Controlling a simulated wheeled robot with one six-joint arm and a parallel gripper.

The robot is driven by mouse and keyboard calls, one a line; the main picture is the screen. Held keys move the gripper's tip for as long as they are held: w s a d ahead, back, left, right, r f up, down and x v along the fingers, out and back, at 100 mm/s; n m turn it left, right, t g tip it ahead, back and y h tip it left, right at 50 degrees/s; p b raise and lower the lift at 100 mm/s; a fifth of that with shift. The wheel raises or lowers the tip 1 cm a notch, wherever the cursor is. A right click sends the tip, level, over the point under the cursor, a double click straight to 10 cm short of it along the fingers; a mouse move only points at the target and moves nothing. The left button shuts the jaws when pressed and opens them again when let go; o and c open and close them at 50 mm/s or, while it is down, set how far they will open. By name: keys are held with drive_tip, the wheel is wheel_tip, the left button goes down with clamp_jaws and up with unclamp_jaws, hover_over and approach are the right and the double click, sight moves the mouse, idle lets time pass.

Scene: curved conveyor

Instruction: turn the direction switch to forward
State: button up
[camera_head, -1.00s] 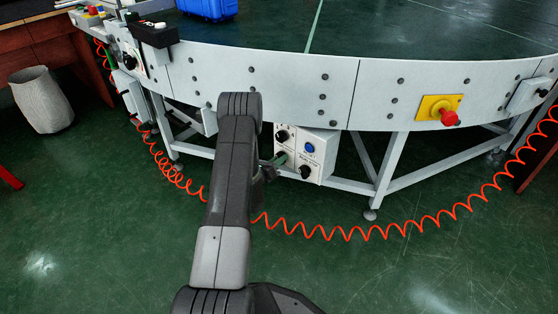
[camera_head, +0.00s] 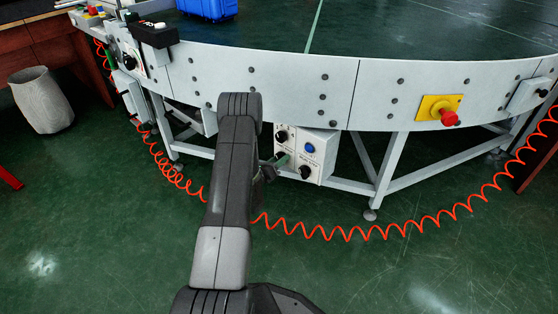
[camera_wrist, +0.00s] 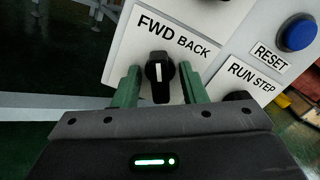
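The direction switch (camera_wrist: 160,76) is a black knob with a white pointer line, under the "FWD BACK" label on a white panel. In the wrist view the pointer stands about straight up in the picture, toward the FWD lettering. My gripper (camera_wrist: 160,68) has its two green fingers on either side of the knob, with narrow gaps showing. It is open around the knob, not clamped on it. In the head view my gripper (camera_head: 281,160) is at the lower left of the control box (camera_head: 322,160), partly hidden by my arm; the switch is hidden there.
A blue RESET button (camera_wrist: 297,33) and the RUN STEP knob (camera_wrist: 237,96) are close on the right. Another black knob (camera_head: 282,135) sits above. A red emergency button (camera_head: 449,118) is on the conveyor side. An orange coiled cable (camera_head: 345,235) hangs below.

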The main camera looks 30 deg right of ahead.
drive_tip(key=p+v, duration=0.4)
drive_tip(key=v, duration=0.9)
drive_tip(key=shift+s+a, duration=0.2)
drive_tip(key=shift+a, duration=0.15)
drive_tip(key=shift+f, duration=0.1)
drive_tip(key=b+x, duration=0.4)
drive_tip(key=x, duration=1)
drive_tip(key=shift+a, duration=0.15)
